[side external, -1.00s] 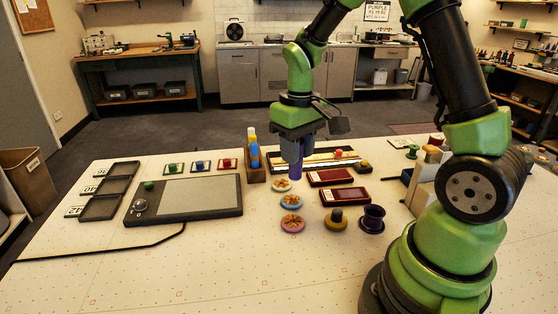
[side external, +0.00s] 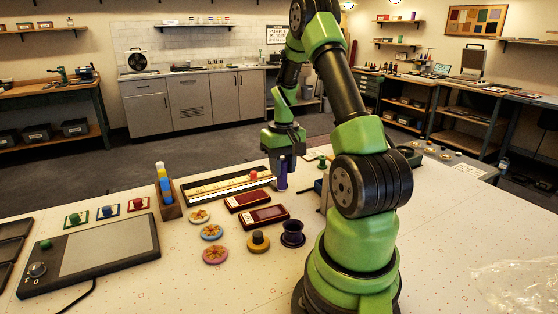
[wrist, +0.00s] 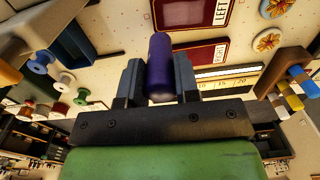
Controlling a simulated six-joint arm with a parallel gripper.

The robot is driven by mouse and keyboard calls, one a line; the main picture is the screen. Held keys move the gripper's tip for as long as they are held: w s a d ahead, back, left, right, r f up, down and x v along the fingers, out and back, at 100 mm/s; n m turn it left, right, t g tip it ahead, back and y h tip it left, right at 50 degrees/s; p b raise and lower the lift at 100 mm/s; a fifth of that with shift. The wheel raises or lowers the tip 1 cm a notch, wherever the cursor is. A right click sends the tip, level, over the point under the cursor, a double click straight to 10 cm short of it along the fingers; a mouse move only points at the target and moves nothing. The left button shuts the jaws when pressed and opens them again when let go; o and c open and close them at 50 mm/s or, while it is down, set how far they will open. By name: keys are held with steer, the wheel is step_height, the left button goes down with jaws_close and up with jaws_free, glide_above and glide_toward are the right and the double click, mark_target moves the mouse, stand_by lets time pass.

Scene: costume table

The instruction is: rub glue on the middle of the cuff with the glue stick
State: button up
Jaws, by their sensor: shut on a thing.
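My gripper (side external: 284,150) is shut on a purple glue stick (side external: 281,182), which points down near the right end of the long ruler tray (side external: 205,192). In the wrist view the glue stick (wrist: 160,70) stands between the two grey fingers (wrist: 158,85). Whether its lower end touches anything is unclear. I cannot pick out the cuff with certainty in either view. A dark purple flared piece (side external: 292,234) stands upright on the table, nearer the camera than the gripper and apart from it.
Two red plates, marked LEFT (wrist: 222,12) and RIGHT (wrist: 222,52), lie near the ruler tray. A tablet (side external: 100,250) lies at left.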

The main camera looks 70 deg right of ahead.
mark_target(283, 187)
step_height(283, 187, down, 6)
steer(key=shift+r, duration=0.15)
steer(key=shift+w+a+f, duration=0.2)
steer(key=shift+w+a, duration=0.75)
steer(key=shift+w, duration=0.2)
steer(key=shift+w+a, duration=1.25)
steer(key=shift+w, duration=0.2)
steer(key=shift+s+d, duration=1.15)
steer(key=shift+s, duration=0.2)
steer(key=shift+s+d, duration=1.1)
steer(key=shift+s, duration=0.2)
steer(key=shift+r, duration=4.05)
steer(key=shift+w+a, duration=0.1)
